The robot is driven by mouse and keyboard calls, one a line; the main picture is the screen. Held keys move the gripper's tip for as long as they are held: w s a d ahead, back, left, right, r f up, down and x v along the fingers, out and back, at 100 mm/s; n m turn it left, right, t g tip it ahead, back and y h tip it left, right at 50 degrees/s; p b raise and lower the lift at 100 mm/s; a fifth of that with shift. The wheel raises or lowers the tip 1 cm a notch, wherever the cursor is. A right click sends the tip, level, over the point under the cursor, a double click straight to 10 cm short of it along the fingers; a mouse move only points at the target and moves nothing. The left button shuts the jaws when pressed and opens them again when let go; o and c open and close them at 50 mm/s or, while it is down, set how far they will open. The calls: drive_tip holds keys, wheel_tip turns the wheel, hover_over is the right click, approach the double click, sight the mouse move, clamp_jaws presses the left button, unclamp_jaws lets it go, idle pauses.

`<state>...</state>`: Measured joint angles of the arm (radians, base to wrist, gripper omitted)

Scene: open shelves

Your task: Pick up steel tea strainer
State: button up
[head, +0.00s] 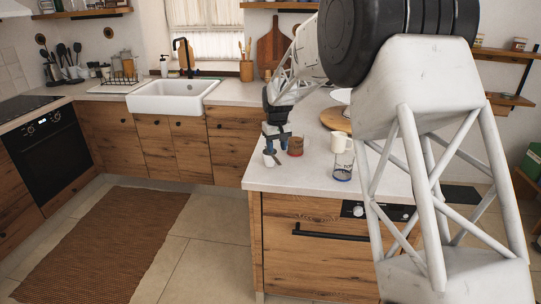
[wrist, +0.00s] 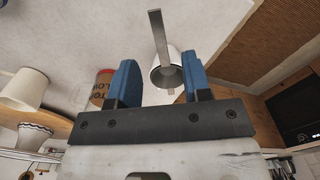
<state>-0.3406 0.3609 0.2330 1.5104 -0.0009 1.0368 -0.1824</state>
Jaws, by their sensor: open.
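The steel tea strainer (head: 269,159) sits on the light counter near its front left corner, a small grey cup with a flat handle. In the wrist view the strainer (wrist: 166,72) shows its grey cup between the fingers, nearer the right one, with the handle pointing up the picture. My gripper (head: 275,146) is over the strainer, fingers pointing down. In the wrist view my gripper (wrist: 160,75) has its two blue fingers apart with nothing clamped. I cannot tell whether the fingertips are level with the strainer or above it.
A brown labelled can (head: 295,147) stands just right of my gripper; the can (wrist: 102,84) is beside the left finger in the wrist view. A cream mug (head: 340,142) and a glass with a blue base (head: 343,170) stand farther right. The counter edge is close on the left.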

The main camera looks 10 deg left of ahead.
sight(276, 160)
drive_tip(key=shift+f, duration=0.2)
drive_tip(key=shift+f, duration=2.55)
drive_tip(key=shift+c, duration=0.3)
clamp_jaws()
drive_tip(key=shift+r, duration=0.15)
